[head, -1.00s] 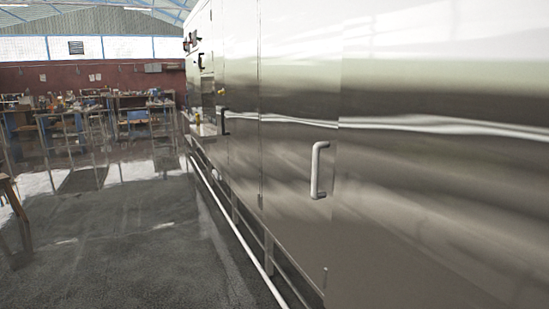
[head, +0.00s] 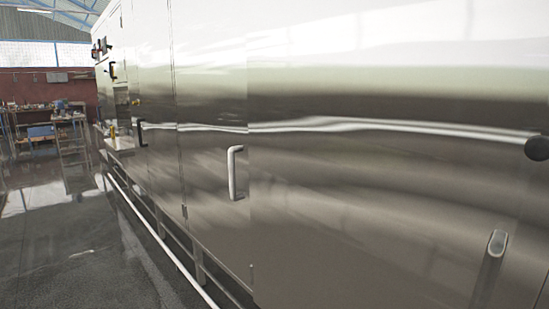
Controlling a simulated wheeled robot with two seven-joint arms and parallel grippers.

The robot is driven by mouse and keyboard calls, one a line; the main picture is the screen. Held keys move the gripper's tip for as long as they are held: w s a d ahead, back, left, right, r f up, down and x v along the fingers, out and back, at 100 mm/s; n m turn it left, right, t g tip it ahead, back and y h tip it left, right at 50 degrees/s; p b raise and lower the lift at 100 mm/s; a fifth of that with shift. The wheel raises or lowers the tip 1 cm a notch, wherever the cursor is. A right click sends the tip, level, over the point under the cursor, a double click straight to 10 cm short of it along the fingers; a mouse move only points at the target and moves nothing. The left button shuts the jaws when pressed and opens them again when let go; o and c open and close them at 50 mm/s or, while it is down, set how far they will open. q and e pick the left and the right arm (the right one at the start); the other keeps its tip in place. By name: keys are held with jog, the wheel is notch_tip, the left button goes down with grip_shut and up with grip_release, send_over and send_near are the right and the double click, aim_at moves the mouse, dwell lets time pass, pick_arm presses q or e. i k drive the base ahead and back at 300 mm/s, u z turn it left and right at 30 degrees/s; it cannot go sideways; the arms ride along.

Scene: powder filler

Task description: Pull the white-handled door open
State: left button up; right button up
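The white handle (head: 233,173) is an upright bar on the shiny steel door (head: 208,195), left of the middle of the head view. The door looks closed, flush with the panels beside it. The handle sits near the door's right edge, by a vertical seam. Nothing touches the handle. Neither of my grippers can be made out in the head view.
The long steel cabinet (head: 370,215) fills the right side. A black knob (head: 538,149) and a grey rounded piece (head: 492,262) show at right. A black handle (head: 141,134) is farther along. A white rail (head: 160,240) runs low in front; open floor (head: 60,250) lies left.

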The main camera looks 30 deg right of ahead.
aim_at(208, 40)
jog(key=z, duration=0.55)
jog(key=i, duration=1.4)
jog(key=u, duration=0.75)
